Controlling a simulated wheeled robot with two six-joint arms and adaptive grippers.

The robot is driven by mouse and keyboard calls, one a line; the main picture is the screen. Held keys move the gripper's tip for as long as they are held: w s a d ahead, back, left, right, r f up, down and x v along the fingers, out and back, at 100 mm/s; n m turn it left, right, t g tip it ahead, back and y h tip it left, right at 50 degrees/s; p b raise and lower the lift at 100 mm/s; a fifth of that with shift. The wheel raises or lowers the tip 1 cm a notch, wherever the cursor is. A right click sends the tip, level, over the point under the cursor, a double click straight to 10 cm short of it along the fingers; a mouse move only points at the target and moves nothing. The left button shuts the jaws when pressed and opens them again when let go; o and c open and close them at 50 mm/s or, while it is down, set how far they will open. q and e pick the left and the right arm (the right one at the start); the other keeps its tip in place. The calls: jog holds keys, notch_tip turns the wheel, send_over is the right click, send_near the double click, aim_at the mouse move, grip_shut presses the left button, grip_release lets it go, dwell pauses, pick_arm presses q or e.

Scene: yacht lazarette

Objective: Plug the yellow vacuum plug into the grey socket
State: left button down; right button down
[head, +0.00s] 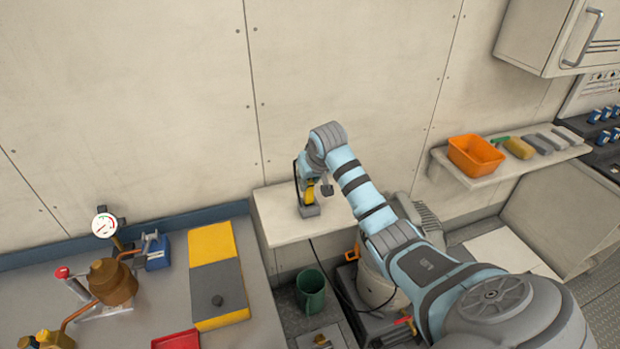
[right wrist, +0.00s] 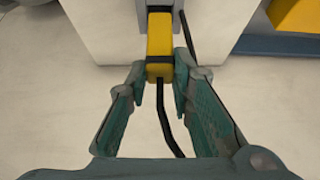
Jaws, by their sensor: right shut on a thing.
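The yellow vacuum plug (right wrist: 160,45) is between the fingertips of my right gripper (right wrist: 160,80), which is shut on it. A dark band crosses the plug, and a black cord runs back from its near end. In the head view the plug (head: 309,191) stands upright just above the grey socket (head: 310,210) on a pale shelf. The far end of the plug meets the grey socket (right wrist: 154,4) at the top of the right wrist view; I cannot tell how deep it sits. My right gripper (head: 316,188) is partly hidden by its own wrist. My left gripper is out of view.
The pale shelf (head: 270,225) stands against the panelled wall. A grey bench with a yellow-and-grey box (head: 212,250) and brass fittings is at left. An orange bin (head: 474,155) sits on the right shelf.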

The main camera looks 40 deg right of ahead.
aim_at(310, 187)
jog(key=shift+f, duration=0.1)
dwell(0.3)
jog(key=shift+f, duration=0.8)
jog(key=shift+f, duration=0.55)
jog(key=shift+f, duration=0.1)
dwell(0.3)
jog(key=c, duration=1.3)
grip_release()
jog(key=shift+c, duration=0.2)
